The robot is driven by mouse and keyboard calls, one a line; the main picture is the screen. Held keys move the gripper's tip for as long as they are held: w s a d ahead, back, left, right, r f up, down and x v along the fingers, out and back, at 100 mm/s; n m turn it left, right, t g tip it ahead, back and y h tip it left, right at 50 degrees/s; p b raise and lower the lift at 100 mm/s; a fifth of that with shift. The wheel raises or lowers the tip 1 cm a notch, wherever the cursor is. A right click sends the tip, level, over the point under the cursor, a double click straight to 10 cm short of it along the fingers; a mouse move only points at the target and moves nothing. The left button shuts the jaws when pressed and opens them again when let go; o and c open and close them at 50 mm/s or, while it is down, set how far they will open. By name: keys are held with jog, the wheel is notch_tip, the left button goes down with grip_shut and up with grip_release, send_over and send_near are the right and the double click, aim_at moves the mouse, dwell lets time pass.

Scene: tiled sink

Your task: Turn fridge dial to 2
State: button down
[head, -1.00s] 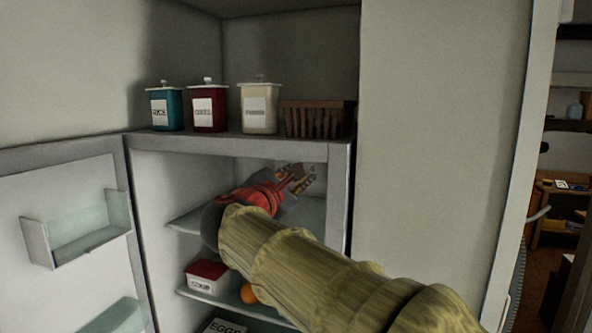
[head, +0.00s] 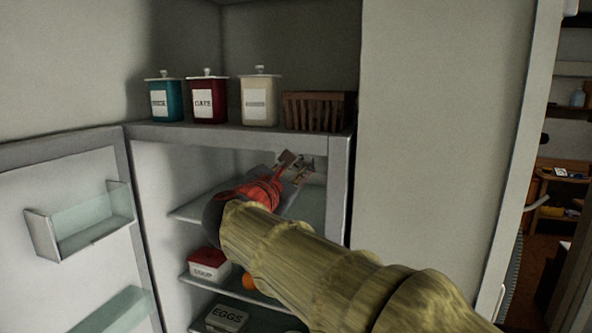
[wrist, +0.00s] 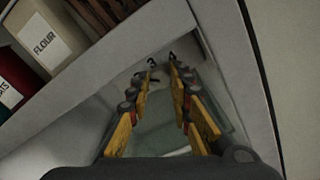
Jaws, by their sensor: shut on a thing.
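The open fridge (head: 340,195) has its door swung to the left. My gripper (head: 300,166) reaches into its top right part, above the upper glass shelf (head: 190,211). In the wrist view, the orange-padded fingers (wrist: 161,72) converge at the fridge's inner wall and are shut on the dial, which they mostly hide. Small dark number marks (wrist: 151,61) show around the fingertips. I cannot read which number the dial points to.
Teal, red and cream canisters (head: 259,101) and a brown basket (head: 318,112) stand on the fridge top. A soup box (head: 208,264), an orange (head: 248,282) and an egg box (head: 227,318) sit lower inside. The fridge's right side wall is close to my arm.

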jog(key=c, duration=1.6)
grip_release()
jog(key=v, duration=1.2)
